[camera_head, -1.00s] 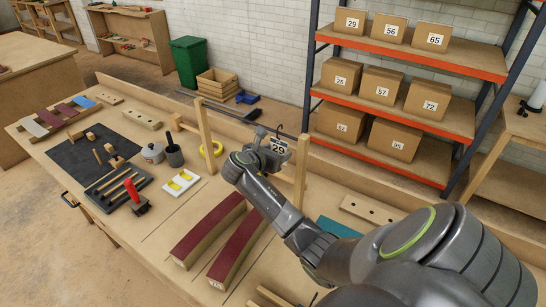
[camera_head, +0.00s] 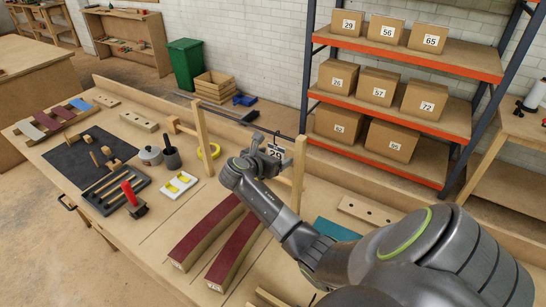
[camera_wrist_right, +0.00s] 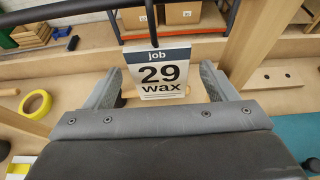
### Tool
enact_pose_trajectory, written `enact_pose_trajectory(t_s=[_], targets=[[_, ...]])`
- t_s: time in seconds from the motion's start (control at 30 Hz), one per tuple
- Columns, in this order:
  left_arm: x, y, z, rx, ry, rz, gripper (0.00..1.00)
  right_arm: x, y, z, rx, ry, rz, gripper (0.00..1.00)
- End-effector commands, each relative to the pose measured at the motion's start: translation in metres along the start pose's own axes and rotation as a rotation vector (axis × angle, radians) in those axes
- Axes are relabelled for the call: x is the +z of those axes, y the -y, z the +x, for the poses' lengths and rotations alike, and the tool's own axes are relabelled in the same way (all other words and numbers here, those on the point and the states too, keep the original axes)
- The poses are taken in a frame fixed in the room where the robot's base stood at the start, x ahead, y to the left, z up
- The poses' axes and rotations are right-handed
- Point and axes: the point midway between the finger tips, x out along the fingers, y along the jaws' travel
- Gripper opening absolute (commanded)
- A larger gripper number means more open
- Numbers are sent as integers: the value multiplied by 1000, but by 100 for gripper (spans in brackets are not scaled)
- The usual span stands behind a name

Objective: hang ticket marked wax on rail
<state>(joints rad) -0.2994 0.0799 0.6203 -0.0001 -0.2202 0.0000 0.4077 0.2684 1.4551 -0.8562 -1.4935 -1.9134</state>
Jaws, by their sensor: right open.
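The ticket (camera_wrist_right: 162,74), a white card with a blue band reading "job" and "29 wax", hangs upright from a dark hook in the right wrist view. Its hook reaches up to the dark rail (camera_wrist_right: 75,8); the top of the hook is cut off there. In the head view the ticket (camera_head: 275,152) shows small between the two wooden posts of the rail stand (camera_head: 299,165). My right gripper (camera_wrist_right: 160,88) is open, with its fingers apart on either side of the ticket and a gap at each side. It also shows in the head view (camera_head: 262,158). My left gripper is out of view.
Two dark red curved pieces (camera_head: 206,232) lie on the bench in front of the stand. Shelves with numbered boxes (camera_head: 378,87) stand behind.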

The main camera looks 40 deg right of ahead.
Motion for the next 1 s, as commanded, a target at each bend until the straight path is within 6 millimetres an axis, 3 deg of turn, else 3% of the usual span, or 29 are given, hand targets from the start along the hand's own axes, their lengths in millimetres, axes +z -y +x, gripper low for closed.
enact_pose_trajectory(t_s=[0.27, 0.7, 1.0], targets=[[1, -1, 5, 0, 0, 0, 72, -2, -1, -20, 4, -1, 3, 79], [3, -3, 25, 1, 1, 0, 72, -3, -1, -122, 4, -6, 4, 79], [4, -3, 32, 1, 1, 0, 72, -1, -1, -165, 1, -2, 2, 79]])
